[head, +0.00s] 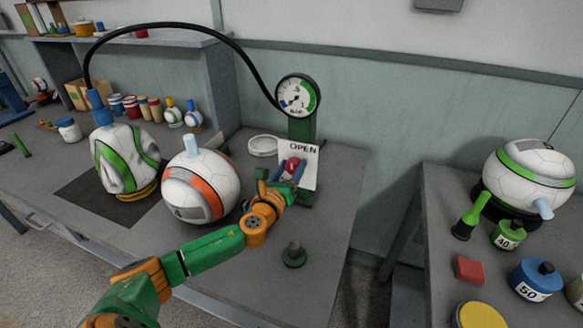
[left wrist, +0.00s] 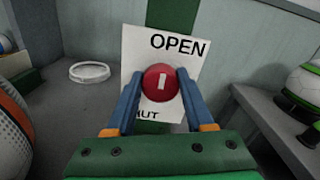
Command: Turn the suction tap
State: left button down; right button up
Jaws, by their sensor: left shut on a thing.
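The suction tap is a round red knob (left wrist: 161,83) with a white mark that stands upright, pointing towards the word OPEN. It sits on a white card (left wrist: 190,50) that reads OPEN at the top and a partly hidden SHUT at the bottom. My left gripper (left wrist: 161,88) is shut on the knob, one blue finger on each side. In the head view my left gripper (head: 290,172) reaches the knob in front of the card, below the gauge (head: 298,96) on its green post. My right gripper is in neither view.
A black hose runs from the gauge to a dented green-and-white ball (head: 110,160) on a dark mat. An orange-and-white ball (head: 201,186) stands close to my left arm. A white ring (head: 263,146) lies behind. A dark green knobbed piece (head: 294,254) stands near the bench's front.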

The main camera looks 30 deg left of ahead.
pick_arm(q)
jog(key=n, duration=0.4)
jog(key=shift+n+b, duration=0.35)
jog(key=shift+n, duration=0.05)
jog(key=n, duration=0.4)
jog(key=shift+a+f+n, duration=0.1)
jog(key=shift+a+n, duration=0.05)
jog(key=shift+n, duration=0.15)
jog(key=n, duration=0.4)
jog(key=shift+f+n, duration=0.1)
jog(key=shift+n, duration=2.3)
jog(key=shift+c, duration=1.4)
grip_release()
